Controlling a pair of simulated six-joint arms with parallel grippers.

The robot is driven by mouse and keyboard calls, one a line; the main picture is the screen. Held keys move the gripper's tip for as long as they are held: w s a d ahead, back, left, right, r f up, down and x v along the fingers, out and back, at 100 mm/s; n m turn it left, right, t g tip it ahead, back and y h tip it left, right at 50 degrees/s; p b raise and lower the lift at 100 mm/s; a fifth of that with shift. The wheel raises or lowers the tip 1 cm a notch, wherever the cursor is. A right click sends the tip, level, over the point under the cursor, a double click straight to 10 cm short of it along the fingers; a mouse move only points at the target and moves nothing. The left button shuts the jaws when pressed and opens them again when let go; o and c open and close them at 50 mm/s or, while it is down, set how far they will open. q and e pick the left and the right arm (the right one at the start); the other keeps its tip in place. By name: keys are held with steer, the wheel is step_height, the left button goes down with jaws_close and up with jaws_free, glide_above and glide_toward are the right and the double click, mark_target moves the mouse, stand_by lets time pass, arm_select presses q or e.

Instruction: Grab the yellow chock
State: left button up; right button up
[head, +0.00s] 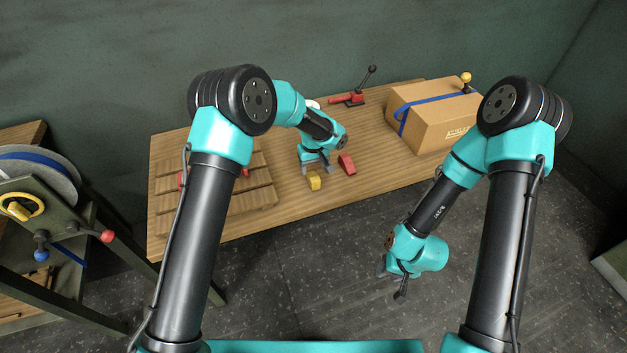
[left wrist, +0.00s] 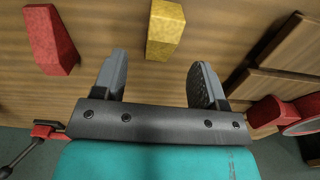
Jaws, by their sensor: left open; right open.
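The yellow chock (head: 314,181) is a small block on the wooden table, near the front edge. In the left wrist view the yellow chock (left wrist: 165,30) lies ahead of the fingertips, roughly in line with the gap between them. My left gripper (head: 318,169) is over the table beside the chock, and its two fingers also show in the left wrist view (left wrist: 158,75), apart with nothing between them. My right gripper (head: 396,284) hangs in front of the table over the floor, with nothing seen in it.
A red block (head: 347,164) lies right of the yellow chock; it also shows in the left wrist view (left wrist: 50,40). A slatted wooden pallet (head: 250,196) is at the left. A cardboard box (head: 432,117) and a red lever clamp (head: 350,98) stand at the back right.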

mark_target(314, 176)
arm_select(q)
step_height(314, 176, down, 5)
steer(key=shift+s, duration=0.15)
stand_by(0.5)
steer(key=c, duration=1)
steer(key=shift+r, duration=0.1)
steer(key=shift+r, duration=0.35)
step_height(314, 176, up, 3)
steer(key=s, duration=1)
steer(key=s+r, duration=0.1)
steer(key=s, duration=0.5)
steer(key=shift+r, duration=0.1)
